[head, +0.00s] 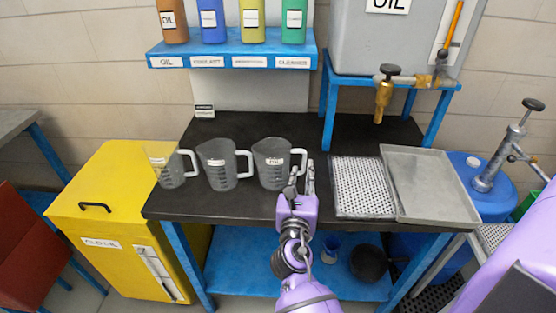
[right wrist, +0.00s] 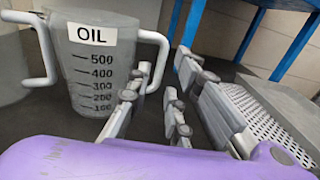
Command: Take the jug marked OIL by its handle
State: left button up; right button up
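The jug marked OIL (head: 272,168) is the rightmost of three clear measuring jugs on the dark bench top (head: 250,208). It stands upright, with its white handle (head: 300,160) on its right side. In the right wrist view the OIL jug (right wrist: 95,75) shows its label and scale, and its handle (right wrist: 162,50) curves toward the fingers. My right gripper (head: 301,174) is open beside the handle, its fingertips close to the handle's lower part. I cannot tell whether they touch it. My left gripper is out of view.
The middle jug (head: 217,165) and left jug (head: 166,166) stand left of the OIL jug. A perforated tray (head: 362,188) and metal pan (head: 430,185) lie to the right. A blue stand (head: 330,105) rises behind; a yellow cabinet (head: 100,200) is left.

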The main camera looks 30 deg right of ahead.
aim_at(304, 160)
jog(key=shift+r+x, duration=0.2)
jog(key=shift+x, duration=0.65)
jog(key=x, duration=0.5)
jog(key=shift+d+f+p, duration=0.1)
jog(key=shift+d+p, duration=0.1)
jog(key=shift+p, duration=0.2)
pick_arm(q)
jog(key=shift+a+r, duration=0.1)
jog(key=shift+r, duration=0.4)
pick_arm(e)
jog(key=shift+c, duration=0.2)
grip_shut()
